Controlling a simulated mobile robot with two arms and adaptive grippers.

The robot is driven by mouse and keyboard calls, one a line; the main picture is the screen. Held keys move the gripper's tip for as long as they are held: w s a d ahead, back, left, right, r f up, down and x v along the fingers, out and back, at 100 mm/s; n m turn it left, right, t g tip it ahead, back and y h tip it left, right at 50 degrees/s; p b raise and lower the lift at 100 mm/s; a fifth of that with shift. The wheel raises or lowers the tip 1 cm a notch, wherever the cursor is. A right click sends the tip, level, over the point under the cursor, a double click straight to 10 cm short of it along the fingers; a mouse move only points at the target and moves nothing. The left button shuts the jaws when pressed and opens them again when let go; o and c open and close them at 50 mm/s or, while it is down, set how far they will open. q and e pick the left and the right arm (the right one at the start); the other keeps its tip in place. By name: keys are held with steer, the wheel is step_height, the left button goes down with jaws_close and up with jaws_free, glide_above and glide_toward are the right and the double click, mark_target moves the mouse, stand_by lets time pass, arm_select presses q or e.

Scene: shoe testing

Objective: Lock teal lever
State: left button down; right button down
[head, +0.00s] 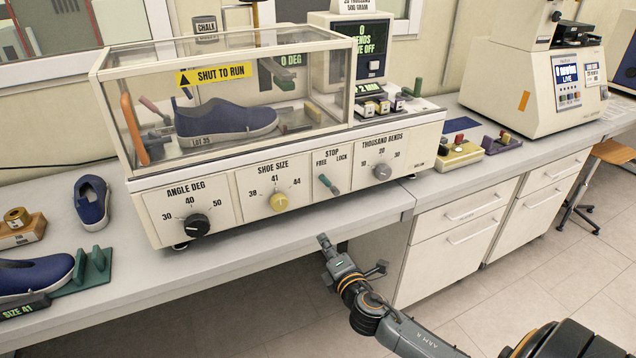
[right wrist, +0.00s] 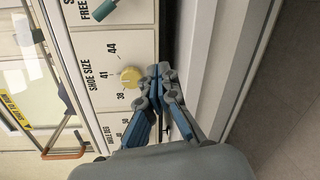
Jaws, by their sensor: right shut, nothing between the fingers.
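The teal lever (head: 328,184) sits on the machine's white front panel under the word STOP, between the labels FREE and LOCK. In the right wrist view the lever (right wrist: 103,10) shows at the top edge, partly cut off. My right gripper (head: 325,241) is shut and empty, in front of the bench edge and below the lever, apart from it. In the right wrist view its closed fingertips (right wrist: 160,73) appear close to the yellow shoe size knob. My left gripper is not in view.
The shoe size knob (head: 279,201), angle knob (head: 197,223) and bends knob (head: 382,171) share the panel. A clear hood (head: 270,75) covers a blue shoe (head: 225,120). Loose shoes lie on the bench at left. Open floor lies below the bench.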

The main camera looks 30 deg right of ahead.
mark_target(328, 184)
step_height(328, 184, up, 7)
steer(key=n+t, duration=0.1)
steer(key=shift+w+a, duration=0.15)
steer(key=shift+a, duration=0.3)
steer(key=w+d+p, duration=0.1)
steer(key=w, duration=0.2)
steer(key=w+d+r+p, duration=0.1)
steer(key=w+d, duration=0.1)
steer(key=w, duration=0.1)
steer(key=w+d+p, duration=0.1)
steer(key=w, duration=0.3)
steer(key=shift+d+r+p, duration=0.2)
steer(key=shift+d+p, duration=0.1)
steer(key=shift+d, duration=0.1)
steer(key=shift+d+r, duration=0.1)
steer(key=shift+d, duration=0.35)
steer(key=shift+w, duration=0.15)
